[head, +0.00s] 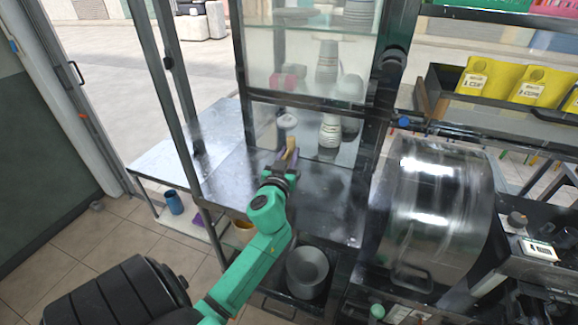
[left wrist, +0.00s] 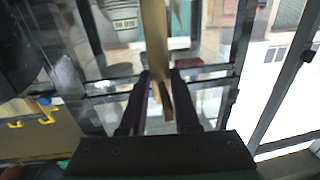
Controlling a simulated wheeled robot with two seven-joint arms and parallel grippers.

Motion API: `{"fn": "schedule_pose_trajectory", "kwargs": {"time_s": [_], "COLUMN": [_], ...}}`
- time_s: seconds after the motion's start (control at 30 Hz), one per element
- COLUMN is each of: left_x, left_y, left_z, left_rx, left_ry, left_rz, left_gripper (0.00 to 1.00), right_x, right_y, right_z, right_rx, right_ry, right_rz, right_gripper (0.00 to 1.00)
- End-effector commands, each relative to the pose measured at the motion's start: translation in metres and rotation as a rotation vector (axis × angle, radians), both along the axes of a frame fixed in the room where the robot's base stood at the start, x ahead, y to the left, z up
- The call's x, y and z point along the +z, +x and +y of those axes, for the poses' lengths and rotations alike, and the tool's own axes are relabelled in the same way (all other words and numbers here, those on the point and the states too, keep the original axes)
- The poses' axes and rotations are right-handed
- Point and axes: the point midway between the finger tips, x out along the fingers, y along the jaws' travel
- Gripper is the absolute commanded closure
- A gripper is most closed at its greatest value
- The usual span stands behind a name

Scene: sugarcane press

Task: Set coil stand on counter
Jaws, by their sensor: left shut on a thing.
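My left gripper (head: 285,167) reaches in from below over the shiny metal counter (head: 328,205). It is shut on a narrow tan piece (head: 291,149), which I take to be the coil stand. In the left wrist view the tan piece (left wrist: 154,40) stands between the two fingers (left wrist: 161,82) and runs up out of the frame. Its full shape is hidden. I cannot tell whether it touches the counter. My right gripper is not in view.
A glass cabinet (head: 240,60) with stacked cups stands at the counter's back. A white jar (head: 330,130) and a small white-topped container (head: 287,121) are close to the gripper. A large metal drum (head: 435,215) bounds the right. Bare counter lies right of the gripper.

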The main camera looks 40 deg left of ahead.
Motion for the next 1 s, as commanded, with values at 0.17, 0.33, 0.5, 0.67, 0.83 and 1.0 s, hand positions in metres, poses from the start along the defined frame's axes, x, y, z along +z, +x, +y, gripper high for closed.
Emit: {"fn": "schedule_pose_trajectory", "kwargs": {"time_s": [0.17, 0.33, 0.5, 0.67, 0.83, 1.0], "left_x": [-0.028, -0.027, -0.031, -0.031, -0.031, -0.026], "left_y": [0.0, 0.0, 0.0, 0.0, 0.0, 0.0], "left_z": [0.0, 0.0, 0.0, 0.0, 0.0, 0.0], "left_rx": [0.001, 0.0, 0.001, 0.002, 0.002, 0.001], "left_ry": [0.0, 0.0, 0.0, -0.002, -0.001, 0.0], "left_rz": [-0.003, -0.003, -0.004, 0.001, 0.0, 0.001], "left_gripper": [1.0, 1.0, 1.0, 0.4, 0.4, 0.4], "right_x": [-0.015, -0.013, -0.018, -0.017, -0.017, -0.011], "right_y": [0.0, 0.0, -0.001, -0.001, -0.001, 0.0], "right_z": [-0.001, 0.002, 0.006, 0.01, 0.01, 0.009], "right_rx": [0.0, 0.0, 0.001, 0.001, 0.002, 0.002], "right_ry": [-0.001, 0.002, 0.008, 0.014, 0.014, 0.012], "right_rz": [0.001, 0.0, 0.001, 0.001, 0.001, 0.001], "right_gripper": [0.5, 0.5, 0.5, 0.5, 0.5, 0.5]}}
